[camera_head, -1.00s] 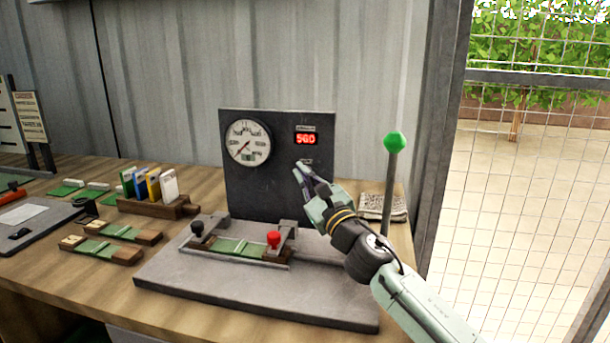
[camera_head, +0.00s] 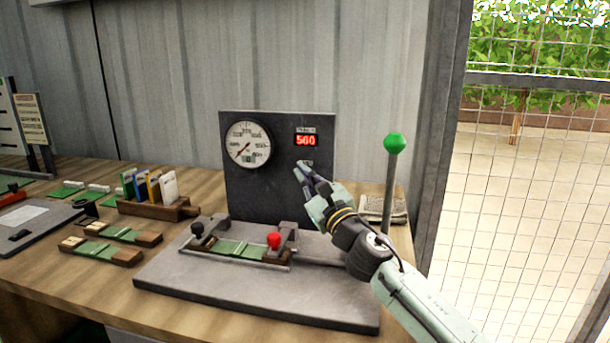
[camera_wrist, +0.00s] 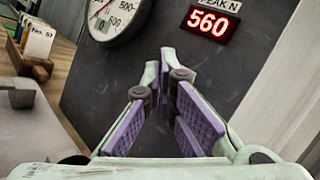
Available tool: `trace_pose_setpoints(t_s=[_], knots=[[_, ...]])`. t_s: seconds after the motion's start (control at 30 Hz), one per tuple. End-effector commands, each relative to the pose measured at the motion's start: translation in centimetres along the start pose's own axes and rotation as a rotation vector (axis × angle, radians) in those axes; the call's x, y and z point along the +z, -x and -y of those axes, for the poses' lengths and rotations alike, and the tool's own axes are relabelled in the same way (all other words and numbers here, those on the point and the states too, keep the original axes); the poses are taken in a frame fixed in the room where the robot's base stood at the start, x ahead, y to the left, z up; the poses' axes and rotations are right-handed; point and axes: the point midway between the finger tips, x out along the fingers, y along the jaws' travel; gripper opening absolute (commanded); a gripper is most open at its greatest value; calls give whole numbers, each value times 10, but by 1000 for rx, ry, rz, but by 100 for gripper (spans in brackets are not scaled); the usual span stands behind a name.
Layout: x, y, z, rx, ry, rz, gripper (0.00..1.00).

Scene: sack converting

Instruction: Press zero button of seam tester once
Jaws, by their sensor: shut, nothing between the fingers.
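The seam tester has a dark upright panel (camera_head: 265,195) on a grey base (camera_head: 200,285). The panel carries a round dial (camera_head: 248,144) and a red display (camera_head: 306,140), which reads 560 in the wrist view (camera_wrist: 208,23). A small light label (camera_head: 305,162) sits below the display, just above my fingertips. My gripper (camera_head: 301,170) is shut and empty, pointing at the panel below that label. In the wrist view my gripper (camera_wrist: 161,60) has its fingertips in front of the dark panel, between dial and display. I cannot make out the zero button; contact with the panel cannot be told.
A lever with a green knob (camera_head: 396,143) stands right of my wrist. Clamps with a black knob (camera_head: 197,229) and a red knob (camera_head: 274,239) hold a green strip (camera_head: 238,248) on the base. A wooden card rack (camera_head: 160,208) is left.

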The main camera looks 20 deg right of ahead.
Motion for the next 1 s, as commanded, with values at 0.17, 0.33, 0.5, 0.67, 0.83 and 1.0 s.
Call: trace_pose_setpoints(t_s=[0.17, 0.33, 0.5, 0.67, 0.83, 1.0], knots=[[-6, -2, 1, -2, -2, -6, 0], [-8, -3, 2, -2, -1, -7, 0], [-9, -4, 3, -3, -1, -8, 0], [-10, -4, 4, -3, -2, -10, 0], [-11, -4, 4, -4, -2, -11, 0], [-11, -4, 3, -4, -3, -11, 0]])
